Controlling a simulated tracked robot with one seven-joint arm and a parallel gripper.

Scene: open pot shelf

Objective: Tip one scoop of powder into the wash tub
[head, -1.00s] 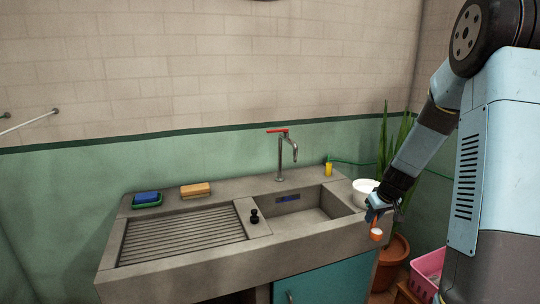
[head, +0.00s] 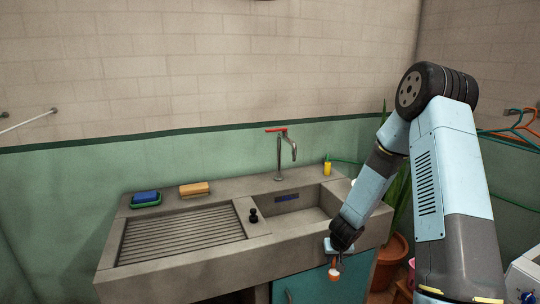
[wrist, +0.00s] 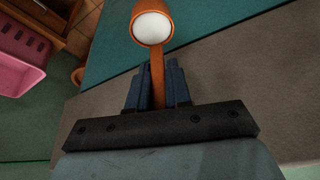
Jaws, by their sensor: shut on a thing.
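My gripper (head: 338,250) is shut on the handle of an orange scoop (wrist: 157,75). The scoop's round bowl (wrist: 152,27) is filled level with white powder and looks upright. In the head view the scoop (head: 334,274) hangs below my gripper, in front of the sink's front edge. The concrete wash tub (head: 315,217), a basin with a ribbed board on its left, lies behind and to the left of my gripper. A white bowl (head: 353,181) at the right end is almost wholly hidden behind my arm.
On the back ledge are a blue sponge on a green dish (head: 146,198), a tan brush or block (head: 194,189) and a yellow cup (head: 327,169). A tap (head: 281,160) stands behind the basin. A black plug (head: 254,215) sits left of it. A pink basket (wrist: 20,45) shows below.

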